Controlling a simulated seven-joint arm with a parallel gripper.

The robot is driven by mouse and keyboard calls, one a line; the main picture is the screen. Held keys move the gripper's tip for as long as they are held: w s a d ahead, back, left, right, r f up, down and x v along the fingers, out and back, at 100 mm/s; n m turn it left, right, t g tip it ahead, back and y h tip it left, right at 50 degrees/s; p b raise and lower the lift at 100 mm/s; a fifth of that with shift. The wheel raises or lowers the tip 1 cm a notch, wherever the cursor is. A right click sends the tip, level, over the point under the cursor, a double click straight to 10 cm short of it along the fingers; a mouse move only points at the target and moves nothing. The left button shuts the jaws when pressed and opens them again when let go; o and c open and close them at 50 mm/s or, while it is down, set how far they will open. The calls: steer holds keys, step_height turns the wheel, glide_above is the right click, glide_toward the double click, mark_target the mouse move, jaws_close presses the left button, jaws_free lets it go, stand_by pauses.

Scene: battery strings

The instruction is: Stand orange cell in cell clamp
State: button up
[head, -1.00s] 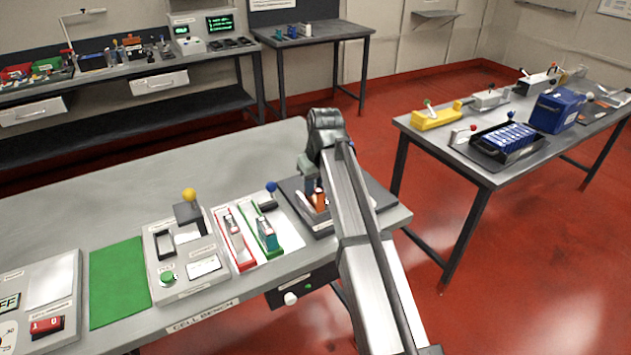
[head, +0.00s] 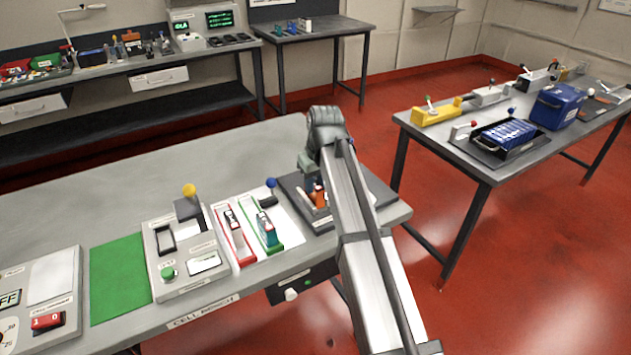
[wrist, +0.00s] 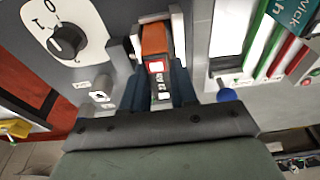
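The orange cell (wrist: 155,42) has an orange end and a darker, labelled body in the wrist view. It sits between the two blue-grey fingers of my gripper (wrist: 160,85), with one finger on each side. Whether both fingers press on it cannot be made out. The cell clamp (wrist: 128,47) shows as dark and pale parts beside the cell's orange end; how the cell is seated there is partly hidden. In the head view my gripper (head: 311,178) is low over the dark plate at the bench's right end, with orange (head: 319,195) showing beside it.
A dial with a black knob (wrist: 67,41) is left of the cell in the wrist view. A blue-knobbed lever (head: 271,184) and red and green cell holders (head: 265,230) stand just left of my gripper in the head view. A green mat (head: 119,277) lies clear further left.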

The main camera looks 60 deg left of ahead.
steer(key=o, duration=0.6)
steer(key=shift+c, duration=0.2)
steer(key=v, duration=1.4)
steer(key=shift+w+f, duration=0.1)
steer(key=shift+f, duration=0.05)
